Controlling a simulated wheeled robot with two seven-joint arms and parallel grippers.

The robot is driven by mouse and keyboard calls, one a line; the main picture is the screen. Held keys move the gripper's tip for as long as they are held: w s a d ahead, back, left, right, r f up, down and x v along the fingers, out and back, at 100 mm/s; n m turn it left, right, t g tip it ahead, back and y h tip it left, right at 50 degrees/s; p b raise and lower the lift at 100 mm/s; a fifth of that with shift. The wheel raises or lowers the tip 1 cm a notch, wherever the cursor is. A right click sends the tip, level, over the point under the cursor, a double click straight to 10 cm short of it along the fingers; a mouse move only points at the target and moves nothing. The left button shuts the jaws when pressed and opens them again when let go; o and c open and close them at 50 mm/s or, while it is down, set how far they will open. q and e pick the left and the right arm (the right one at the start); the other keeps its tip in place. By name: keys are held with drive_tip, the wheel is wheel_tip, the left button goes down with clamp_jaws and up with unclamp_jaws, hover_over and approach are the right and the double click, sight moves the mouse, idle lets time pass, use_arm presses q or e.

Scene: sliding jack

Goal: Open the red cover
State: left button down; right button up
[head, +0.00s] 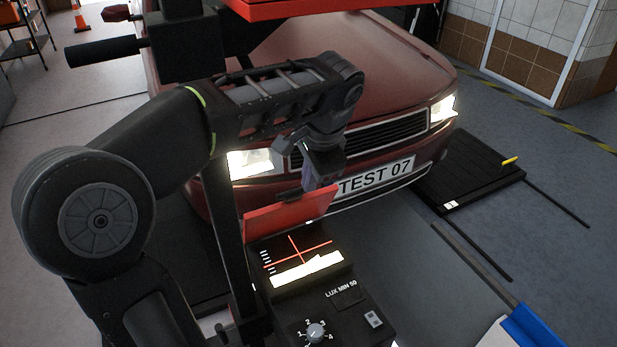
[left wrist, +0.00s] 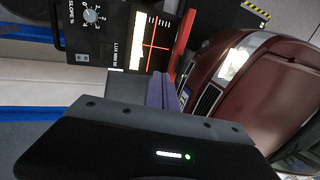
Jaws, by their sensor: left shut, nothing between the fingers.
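The red cover (head: 290,212) stands tilted up at the far edge of a black tester box (head: 352,312), and the screen (head: 296,256) with a red cross and a bright band is exposed. In the left wrist view the cover (left wrist: 184,42) shows edge-on beside the screen (left wrist: 151,43). My left gripper (head: 320,178) is just above and behind the cover's upper edge in the head view. Its purple fingers (left wrist: 164,92) are shut and empty, close to the cover's end; I cannot tell whether they touch it. My right gripper is not in view.
A dark red car (head: 375,60) with plate "TEST 07" stands just behind the cover. The box has a numbered knob (head: 316,331). A black upright post (head: 231,235) stands left of the box. A black floor plate (head: 470,172) lies to the right.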

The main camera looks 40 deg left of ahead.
use_arm(q)
approach(294, 204)
wheel_tip(294, 204, down, 4)
drive_tip(key=s+d, duration=0.1)
drive_tip(key=d, duration=0.1)
drive_tip(key=shift+w+a+p, duration=0.4)
drive_tip(key=shift+a+p, duration=0.1)
drive_tip(key=shift+a, duration=0.3)
drive_tip(key=shift+w+a+p, duration=0.4)
drive_tip(key=shift+a+p, duration=0.1)
drive_tip(key=shift+a, duration=0.25)
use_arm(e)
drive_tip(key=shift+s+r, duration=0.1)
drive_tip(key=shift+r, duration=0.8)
